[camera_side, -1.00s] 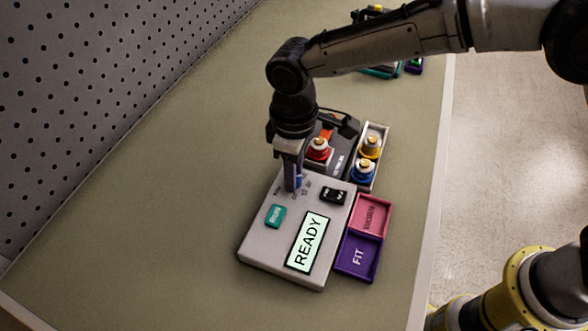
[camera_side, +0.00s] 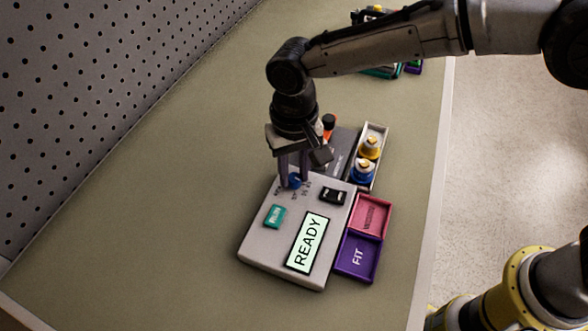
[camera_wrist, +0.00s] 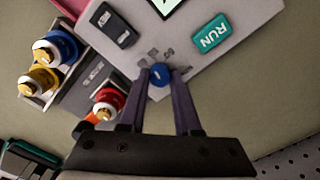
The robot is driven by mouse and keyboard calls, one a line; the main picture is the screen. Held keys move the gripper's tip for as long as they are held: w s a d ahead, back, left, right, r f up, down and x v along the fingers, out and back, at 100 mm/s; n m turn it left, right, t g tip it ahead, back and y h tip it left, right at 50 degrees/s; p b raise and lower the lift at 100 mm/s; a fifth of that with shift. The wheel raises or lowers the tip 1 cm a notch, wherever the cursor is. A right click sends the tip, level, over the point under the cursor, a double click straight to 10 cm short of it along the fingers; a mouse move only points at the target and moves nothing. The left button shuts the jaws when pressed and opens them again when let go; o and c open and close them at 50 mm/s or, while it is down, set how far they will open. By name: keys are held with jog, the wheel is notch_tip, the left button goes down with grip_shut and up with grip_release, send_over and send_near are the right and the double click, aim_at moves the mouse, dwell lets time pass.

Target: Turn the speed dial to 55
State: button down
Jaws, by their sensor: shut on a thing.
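The speed dial is a small blue round knob (camera_wrist: 160,74) on the grey pump panel (camera_side: 257,239). In the side view the blue dial (camera_side: 294,181) sits near the panel's far left corner, partly behind a finger. My gripper (camera_side: 294,183) points down with its two fingers around the dial, shut on it. In the wrist view my gripper (camera_wrist: 166,73) has one finger at each side of the dial. Printed marks around the dial are too small to read. The screen (camera_side: 307,243) reads READY. A teal RUN button (camera_side: 275,216) is beside it.
A black rocker switch (camera_side: 333,196) is right of the dial. Pink (camera_side: 370,214) and purple FIT (camera_side: 358,257) trays stand against the panel's right side. A holder with yellow (camera_side: 369,147) and blue (camera_side: 363,170) capped parts stands behind. The bench at left is clear.

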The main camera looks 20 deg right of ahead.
aim_at(294, 177)
jog(key=shift+r+m, duration=0.1)
jog(key=shift+m, duration=0.5)
jog(key=c, duration=0.6)
grip_release()
notch_tip(294, 177, up, 14)
dwell(0.5)
